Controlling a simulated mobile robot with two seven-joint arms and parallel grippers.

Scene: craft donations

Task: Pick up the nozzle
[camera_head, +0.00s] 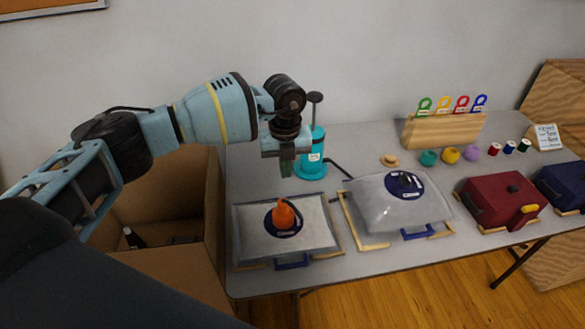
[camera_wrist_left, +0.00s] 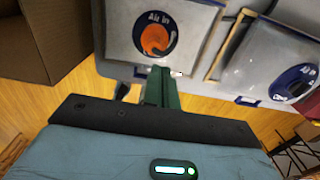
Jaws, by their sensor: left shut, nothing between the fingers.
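An orange cone-shaped piece, which looks like the nozzle (camera_head: 283,216), stands on the dark round valve patch of the left clear bag (camera_head: 252,236). In the left wrist view the nozzle (camera_wrist_left: 156,40) shows on a patch marked "Air in", beyond the fingers. My left gripper (camera_head: 287,165) points down above and behind the nozzle, apart from it. Its green fingers (camera_wrist_left: 161,82) are shut and empty. A teal pump (camera_head: 313,158) with a black handle stands just behind the gripper, and a dark hose leaves it toward the right. My right gripper is not in view.
A puffed clear bag (camera_head: 385,211) in a wooden frame lies to the right. Maroon (camera_head: 500,200) and navy bags, yarn balls, thread spools and a wooden rack (camera_head: 443,129) with coloured tags fill the table's right side. An open cardboard box (camera_head: 165,275) stands left of the table.

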